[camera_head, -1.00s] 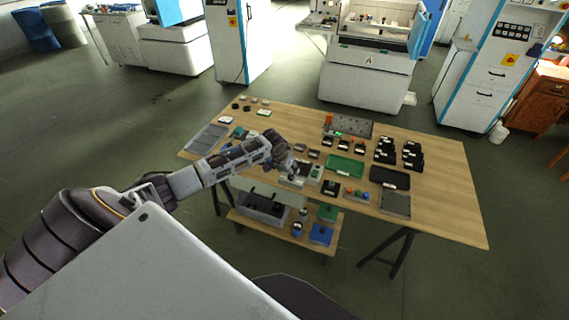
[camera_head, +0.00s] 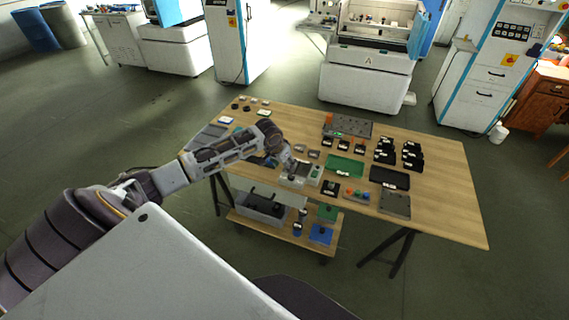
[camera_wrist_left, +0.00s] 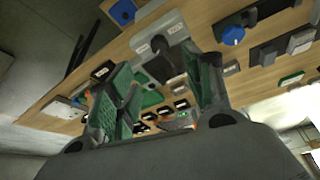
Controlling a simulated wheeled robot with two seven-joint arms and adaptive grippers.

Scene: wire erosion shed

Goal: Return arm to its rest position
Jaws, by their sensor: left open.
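My left arm comes in from the left in the head view, and its gripper (camera_head: 290,164) is over the near left part of the wooden table (camera_head: 448,190). In the left wrist view the two green-padded fingers of the left gripper (camera_wrist_left: 163,100) stand well apart. Nothing is held between them. Beyond the fingers lie the table top (camera_wrist_left: 60,98) and a grey device with a white label (camera_wrist_left: 160,40). In the head view a light grey device (camera_head: 314,174) stands beside the gripper. The fingertips are too small there to tell any contact. My right gripper is not in view.
The table carries a green tray (camera_head: 345,166), a dark tray (camera_head: 390,177), several black blocks (camera_head: 411,158) and a grey tray (camera_head: 395,203). A lower shelf (camera_head: 277,230) holds a grey bin (camera_head: 262,206) and a blue box (camera_head: 320,234). Machines stand behind; the floor (camera_head: 470,280) at right is clear.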

